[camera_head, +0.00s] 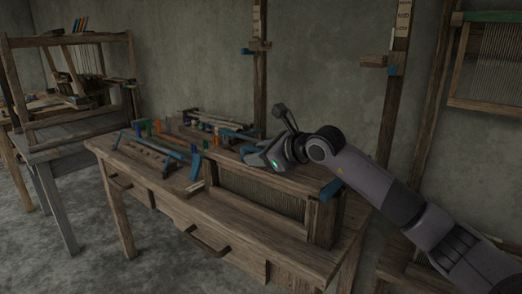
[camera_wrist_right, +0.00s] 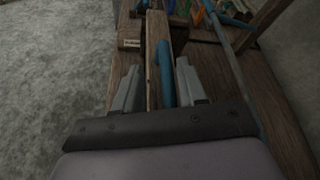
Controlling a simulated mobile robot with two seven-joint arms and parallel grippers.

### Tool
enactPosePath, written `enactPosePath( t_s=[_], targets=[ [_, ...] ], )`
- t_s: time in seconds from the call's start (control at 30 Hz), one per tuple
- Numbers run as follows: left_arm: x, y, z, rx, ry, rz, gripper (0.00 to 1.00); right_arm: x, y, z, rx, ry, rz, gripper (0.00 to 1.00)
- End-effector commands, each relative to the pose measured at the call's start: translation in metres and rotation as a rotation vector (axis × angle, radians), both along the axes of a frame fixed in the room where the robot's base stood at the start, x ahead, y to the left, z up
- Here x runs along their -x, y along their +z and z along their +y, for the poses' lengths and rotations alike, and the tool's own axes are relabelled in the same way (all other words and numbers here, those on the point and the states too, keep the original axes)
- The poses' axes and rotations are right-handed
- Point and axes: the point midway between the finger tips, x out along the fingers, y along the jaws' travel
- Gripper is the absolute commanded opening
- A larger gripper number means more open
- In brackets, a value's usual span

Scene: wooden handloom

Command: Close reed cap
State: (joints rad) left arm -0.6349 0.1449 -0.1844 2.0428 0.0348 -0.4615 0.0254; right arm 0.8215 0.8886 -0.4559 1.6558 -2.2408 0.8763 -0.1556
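The reed frame (camera_head: 262,196) stands on the workbench, a wooden frame with fine upright wires. Its wooden top bar (camera_head: 285,186), which looks like the reed cap, runs along it, with a blue block (camera_head: 331,189) at the right end. My right gripper (camera_head: 246,152) is over the far left end of the frame, and its fingertips are hard to make out there. In the wrist view, my right gripper (camera_wrist_right: 158,82) has its fingers apart, on either side of a wooden bar (camera_wrist_right: 154,62) and a blue rod (camera_wrist_right: 166,72). My left gripper is out of view.
The workbench (camera_head: 170,190) holds a low rack with blue bars (camera_head: 155,145) and several coloured small items to the left of the frame. A wooden loom (camera_head: 75,90) stands at the far left. Wooden posts (camera_head: 259,75) rise behind the bench.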

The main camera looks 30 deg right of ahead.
Motion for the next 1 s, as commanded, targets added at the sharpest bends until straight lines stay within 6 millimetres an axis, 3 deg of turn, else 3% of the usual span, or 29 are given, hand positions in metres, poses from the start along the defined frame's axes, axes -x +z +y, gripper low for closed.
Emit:
enactPosePath(
  t_s=[0.37,0.7,1.0],
  targets=[
    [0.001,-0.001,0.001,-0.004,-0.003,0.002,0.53,0.005,0.007,-0.005,0.001,-0.007,-0.011,0.4],
    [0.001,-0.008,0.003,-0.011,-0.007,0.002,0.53,0.047,0.021,-0.013,0.005,-0.004,-0.007,0.4],
    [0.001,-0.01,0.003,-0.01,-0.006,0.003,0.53,0.065,0.029,-0.016,0.001,-0.003,-0.007,0.4]
  ],
)
